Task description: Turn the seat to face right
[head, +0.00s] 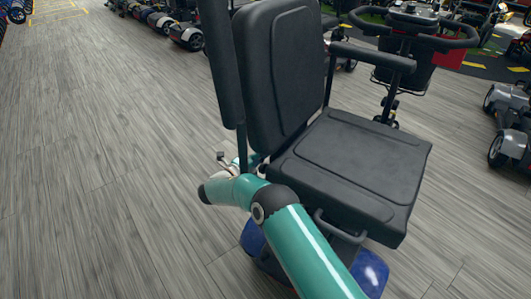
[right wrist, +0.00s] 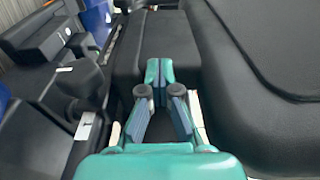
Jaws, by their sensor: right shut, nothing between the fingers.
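The black padded seat (head: 350,165) of a scooter fills the middle of the head view. Its tall backrest (head: 280,75) is on the left, and the cushion's front edge points to the lower right. The near armrest (head: 221,60) stands upright beside the backrest; the far armrest (head: 372,55) lies level. My right arm reaches up from the bottom to the seat's near left side. My right gripper (right wrist: 158,80) is shut and empty, its fingertips together beside a large black padded surface in the right wrist view. Whether it touches the seat I cannot tell. My left gripper is out of view.
Blue bodywork (head: 371,272) shows below the seat. Handlebars (head: 415,35) stand behind the far armrest. More scooters line the back, and one (head: 512,125) stands at the right edge. The wood-look floor (head: 90,170) on the left is clear.

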